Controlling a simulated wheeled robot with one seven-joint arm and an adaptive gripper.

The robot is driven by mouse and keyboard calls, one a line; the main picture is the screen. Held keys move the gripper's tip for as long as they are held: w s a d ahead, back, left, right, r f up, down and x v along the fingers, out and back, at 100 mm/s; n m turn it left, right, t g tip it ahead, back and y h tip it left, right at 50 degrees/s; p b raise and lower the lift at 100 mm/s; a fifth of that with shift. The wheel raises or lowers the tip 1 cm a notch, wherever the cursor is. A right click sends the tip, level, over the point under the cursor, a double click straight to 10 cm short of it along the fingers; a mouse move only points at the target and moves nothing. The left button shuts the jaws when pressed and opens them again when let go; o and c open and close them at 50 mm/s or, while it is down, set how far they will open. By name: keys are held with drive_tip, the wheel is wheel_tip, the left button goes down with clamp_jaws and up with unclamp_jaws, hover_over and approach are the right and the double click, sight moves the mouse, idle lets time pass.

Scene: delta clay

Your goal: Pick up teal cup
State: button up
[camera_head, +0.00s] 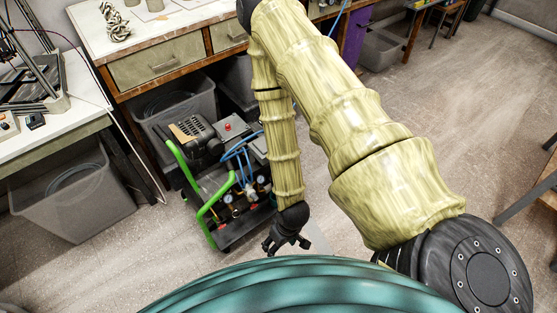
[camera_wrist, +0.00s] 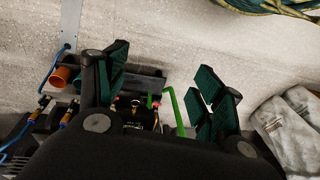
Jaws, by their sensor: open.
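My gripper (camera_head: 287,246) hangs low over the floor in the head view, just right of the green-framed compressor (camera_head: 232,195). In the wrist view my gripper (camera_wrist: 165,85) has its dark green finger pads spread apart. Nothing is held between them. Part of the compressor shows behind and between the fingers there.
A wooden workbench (camera_head: 160,65) stands behind, with a grey twisted object (camera_head: 115,22) and pale items on top. Grey bins (camera_head: 75,205) stand below the benches. A white table (camera_head: 70,95) is at left. Open floor (camera_head: 480,110) lies at right.

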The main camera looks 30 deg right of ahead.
drive_tip(key=shift+w+d+f+n+t+y+b, duration=0.25)
drive_tip(key=shift+w+d+f+n+t+b, duration=0.6)
drive_tip(key=shift+w+d+f+b, duration=3.4)
drive_tip(key=shift+w+d+f+n+t+y+b, duration=0.3)
drive_tip(key=shift+w+d+f+n+t+b, duration=0.5)
drive_tip(key=shift+w+d+f+b, duration=3.5)
drive_tip(key=shift+w+d+f+n+t+y+b, duration=0.25)
drive_tip(key=shift+w+d+f+n+t+b, duration=1.15)
drive_tip(key=shift+w+f+b, duration=5.05)
drive_tip(key=shift+m+g, duration=0.55)
drive_tip(key=shift+g, duration=0.1)
drive_tip(key=f+b, duration=0.2)
drive_tip(key=w+f+b, duration=0.1)
drive_tip(key=f+b, duration=0.1)
drive_tip(key=f, duration=0.1)
drive_tip(key=shift+w+d+f, duration=0.1)
drive_tip(key=shift+d+f, duration=0.05)
drive_tip(key=shift+f, duration=0.15)
drive_tip(key=shift+r, duration=0.1)
drive_tip(key=shift+c, duration=0.4)
drive_tip(key=c, duration=0.7)
